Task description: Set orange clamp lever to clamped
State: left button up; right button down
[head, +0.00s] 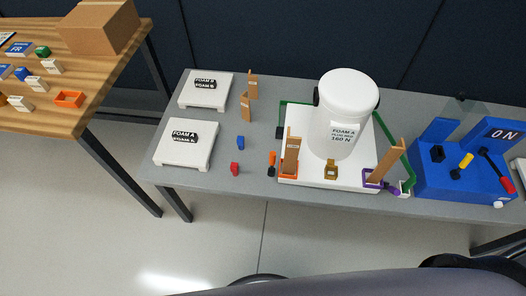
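The orange clamp lever (272,158) is a small orange bar with a black part below it. It stands roughly upright at the left edge of the white base plate (330,181). Beside it, an orange bracket (288,178) sits around the foot of a wooden wedge (291,156) at the plate's front left corner. The lever is too small to tell whether it is clamped. A white tank (346,98) labelled FOAM A, 160 N stands on the plate. Neither of my grippers shows in the head view.
A purple bracket (373,178) with a wooden wedge (388,160) is at the plate's front right. A blue ON box (440,181) stands right. Red (235,169) and blue (240,142) pieces and white pads (184,157) lie left. Grey table (255,186) is clear in front of the lever.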

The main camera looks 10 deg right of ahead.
aim_at(271, 172)
jog(key=j+z, duration=0.15)
jog(key=j, duration=0.45)
jog(key=j+z, duration=0.1)
jog(key=j, duration=0.5)
jog(key=j+z, duration=0.15)
jog(key=j, duration=0.45)
jog(key=k+j+z, duration=0.15)
jog(key=j, duration=0.4)
jog(key=k+j+z, duration=0.15)
jog(key=j, duration=0.45)
jog(key=i, duration=0.05)
